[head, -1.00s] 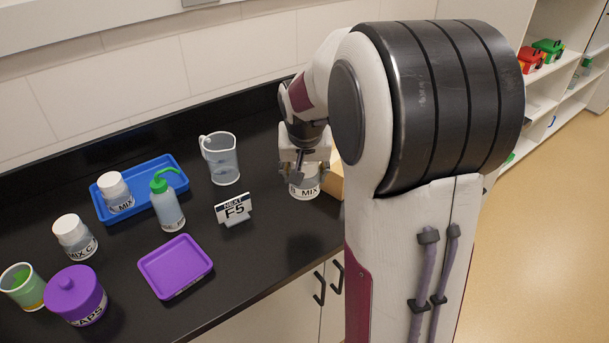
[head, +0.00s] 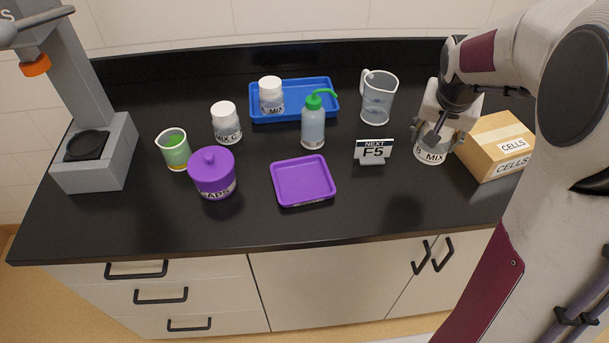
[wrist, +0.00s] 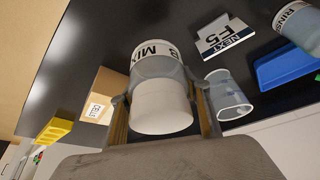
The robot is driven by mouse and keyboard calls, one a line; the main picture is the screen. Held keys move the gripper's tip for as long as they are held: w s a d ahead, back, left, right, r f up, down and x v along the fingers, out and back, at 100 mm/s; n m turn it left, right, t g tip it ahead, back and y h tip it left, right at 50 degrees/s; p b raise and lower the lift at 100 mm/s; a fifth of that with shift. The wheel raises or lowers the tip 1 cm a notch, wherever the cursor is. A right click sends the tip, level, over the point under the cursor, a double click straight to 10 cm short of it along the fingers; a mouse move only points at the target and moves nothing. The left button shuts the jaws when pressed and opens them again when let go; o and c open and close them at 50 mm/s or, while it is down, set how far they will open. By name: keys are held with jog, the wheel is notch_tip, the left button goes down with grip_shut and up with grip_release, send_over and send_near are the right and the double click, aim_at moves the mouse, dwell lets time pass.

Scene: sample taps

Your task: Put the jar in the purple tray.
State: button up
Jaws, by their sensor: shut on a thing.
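My gripper (head: 440,128) is at the right of the counter, shut on a white-lidded jar labelled MIX B (head: 430,154). In the wrist view the jar (wrist: 162,106) sits between the two fingers, its lid towards the camera. I cannot tell whether its base touches the counter. The purple tray (head: 303,181) is empty, left of the jar and nearer the front edge. Two similar jars stand further left: MIX C (head: 227,126) on the counter, and one (head: 271,98) in the blue tray, its label partly hidden.
An F5 sign (head: 373,152) stands between the held jar and the purple tray. A CELLS box (head: 490,150) is close right of the jar. A beaker (head: 378,99), a green-topped wash bottle (head: 313,124), the blue tray (head: 325,103) and a purple CAPS pot (head: 212,175) stand around.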

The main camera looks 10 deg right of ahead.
jog(key=w+a+n+y, duration=0.1)
jog(key=w+a+n, duration=0.2)
jog(key=a, duration=1)
jog(key=n+y, duration=0.2)
jog(key=n, duration=0.3)
send_over(296, 173)
jog(key=s+d, duration=0.1)
jog(key=shift+s+a+r+n+y, duration=0.2)
jog(key=shift+r+n+y, duration=0.25)
jog(key=shift+n, duration=0.45)
jog(key=shift+f, duration=0.1)
jog(key=shift+f, duration=3.05)
jog(key=shift+f, duration=0.1)
jog(key=shift+f, duration=1.8)
